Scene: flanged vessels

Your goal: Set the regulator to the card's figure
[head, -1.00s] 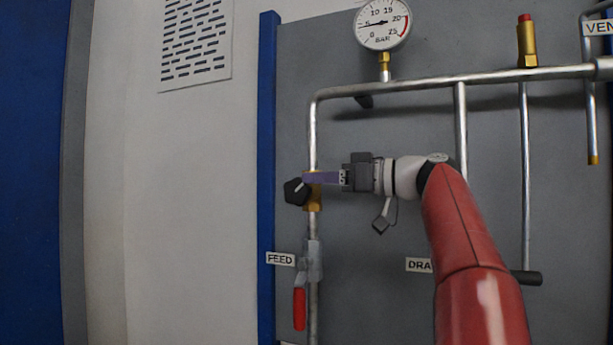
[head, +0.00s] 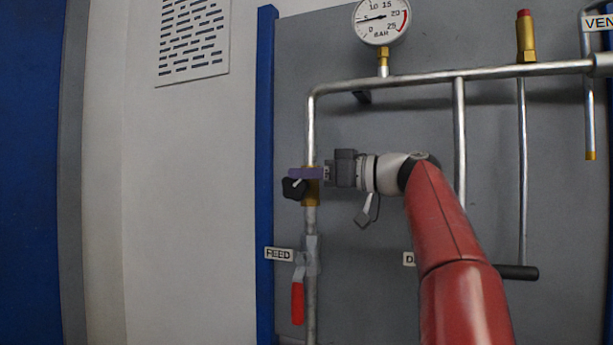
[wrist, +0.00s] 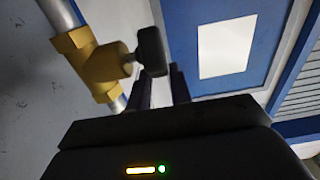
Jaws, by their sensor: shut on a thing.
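The regulator has a brass body (head: 311,197) on the upright feed pipe and a black knob (head: 293,188) on its left. My gripper (head: 297,174), with purple fingers, comes from the right and is shut on the knob; the exact finger contact is partly hidden. The dial gauge (head: 381,20) above reads in bar, its needle pointing left near 5. No legible card figure shows.
The red-handled FEED valve (head: 298,302) hangs below the regulator. A blue post (head: 265,180) stands close left. A brass relief fitting (head: 526,38) and a black-handled bar (head: 518,272) are to the right. A blank-looking white sheet (wrist: 227,47) shows in the wrist view.

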